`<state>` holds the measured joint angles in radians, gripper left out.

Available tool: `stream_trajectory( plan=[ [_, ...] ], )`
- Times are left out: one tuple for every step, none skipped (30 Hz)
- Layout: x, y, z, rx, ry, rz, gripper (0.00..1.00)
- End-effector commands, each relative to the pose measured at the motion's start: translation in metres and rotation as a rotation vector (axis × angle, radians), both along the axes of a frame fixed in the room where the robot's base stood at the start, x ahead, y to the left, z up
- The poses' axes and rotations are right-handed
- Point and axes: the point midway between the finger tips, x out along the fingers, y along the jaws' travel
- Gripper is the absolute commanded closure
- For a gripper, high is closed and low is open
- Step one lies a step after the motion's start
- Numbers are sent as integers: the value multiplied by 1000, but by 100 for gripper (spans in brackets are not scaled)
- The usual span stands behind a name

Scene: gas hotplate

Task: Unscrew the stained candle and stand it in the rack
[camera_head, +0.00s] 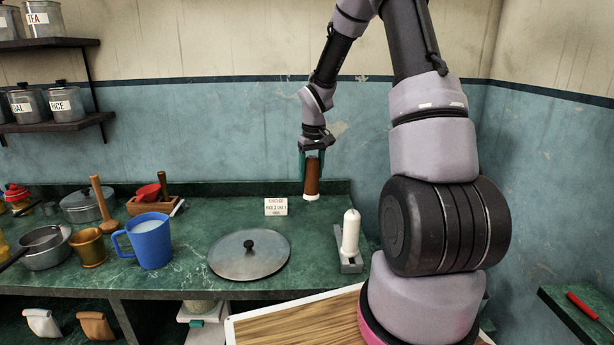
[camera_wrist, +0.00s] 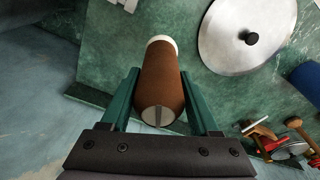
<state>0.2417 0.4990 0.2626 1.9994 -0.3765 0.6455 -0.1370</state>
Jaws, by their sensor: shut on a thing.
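A brown stained candle (camera_head: 312,177) with a white lower end hangs upright in my gripper (camera_head: 309,172), near the back of the counter. In the wrist view the brown candle (camera_wrist: 161,85) lies between the two green fingers of my gripper (camera_wrist: 158,78), which are shut on it. Its near end shows a grey slotted piece, and its white end points away. I cannot tell whether its lower end touches the counter. A grey rack (camera_head: 350,265) stands at the counter's right front, with a white candle (camera_head: 351,232) upright in it.
A round metal lid (camera_head: 249,262) with a black knob lies on the green counter (camera_head: 215,215). A small sign (camera_head: 276,207) stands behind it. A blue mug (camera_head: 150,243), a brass mortar (camera_head: 87,248) and pots crowd the left. Counter between lid and rack is clear.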

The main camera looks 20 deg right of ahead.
Motion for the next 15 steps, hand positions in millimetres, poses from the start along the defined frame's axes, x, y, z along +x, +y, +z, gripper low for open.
stream_trajectory(
  plan=[
    [-1,-5,5,-1,-1,26,100],
    [-3,-7,8,-1,-1,48,100],
    [-5,-10,12,-1,1,78,100],
    [-7,-13,15,-2,3,103,100],
    [-8,-16,18,-2,3,132,100],
    [-11,-20,23,-2,4,172,100],
    [-13,-23,27,-2,5,205,100],
    [-16,-26,31,-3,6,238,100],
    [-19,-31,37,-4,7,288,100],
    [-22,-35,42,-4,7,330,100],
    [-26,-39,46,-4,9,373,100],
    [-31,-43,53,-5,8,435,100],
    [-34,-47,59,-4,9,482,100],
    [-38,-51,64,-5,8,530,100],
    [-43,-55,70,-5,8,592,100]
  ],
)
